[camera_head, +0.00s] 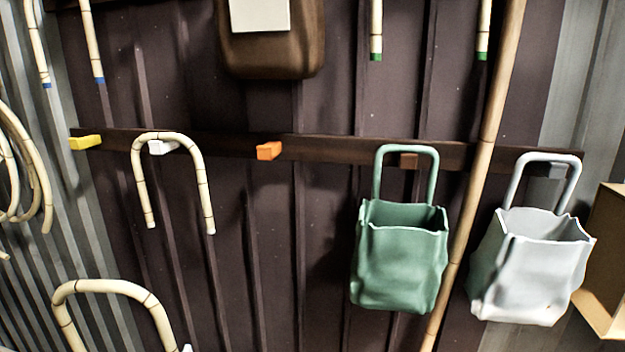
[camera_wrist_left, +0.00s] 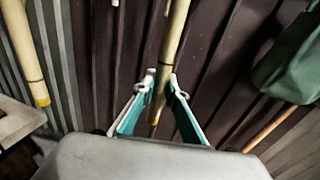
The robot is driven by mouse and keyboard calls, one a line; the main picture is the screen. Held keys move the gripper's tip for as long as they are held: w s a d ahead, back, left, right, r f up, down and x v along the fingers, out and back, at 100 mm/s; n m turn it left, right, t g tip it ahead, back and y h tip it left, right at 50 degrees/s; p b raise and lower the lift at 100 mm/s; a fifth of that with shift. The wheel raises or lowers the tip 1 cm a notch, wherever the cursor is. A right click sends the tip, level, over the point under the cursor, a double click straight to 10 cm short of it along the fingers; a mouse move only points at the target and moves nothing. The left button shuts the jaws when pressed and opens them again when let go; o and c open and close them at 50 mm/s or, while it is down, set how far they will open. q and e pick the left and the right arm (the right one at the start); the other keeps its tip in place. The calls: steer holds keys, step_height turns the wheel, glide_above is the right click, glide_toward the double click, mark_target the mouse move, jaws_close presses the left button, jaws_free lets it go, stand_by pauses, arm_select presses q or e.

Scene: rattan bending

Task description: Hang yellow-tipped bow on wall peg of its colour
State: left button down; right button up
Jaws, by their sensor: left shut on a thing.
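The yellow-tipped bow (camera_head: 115,288) is a pale bent cane, arch up, at the lower left of the head view; its lower ends are cut off there. In the left wrist view one leg (camera_wrist_left: 28,50) ends in a yellow tip. My left gripper (camera_wrist_left: 161,85) is shut on the bow's other leg (camera_wrist_left: 172,35), near its lower end. Only a bit of this gripper (camera_head: 187,348) shows at the head view's bottom edge. The yellow peg (camera_head: 85,142) is bare, at the rail's left end, above the bow and apart from it. My right gripper is not in view.
A white-tipped bow (camera_head: 203,180) hangs on the white peg (camera_head: 160,147). The orange peg (camera_head: 269,150) is bare. A green bag (camera_head: 400,260) and a white bag (camera_head: 530,270) hang to the right. A long pole (camera_head: 490,120) leans between them. Coiled cane (camera_head: 40,190) is at far left.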

arm_select(q)
steer(key=shift+s+a+f, duration=0.15)
steer(key=shift+s+f, duration=0.15)
steer(key=shift+f, duration=0.05)
steer(key=shift+w, duration=0.1)
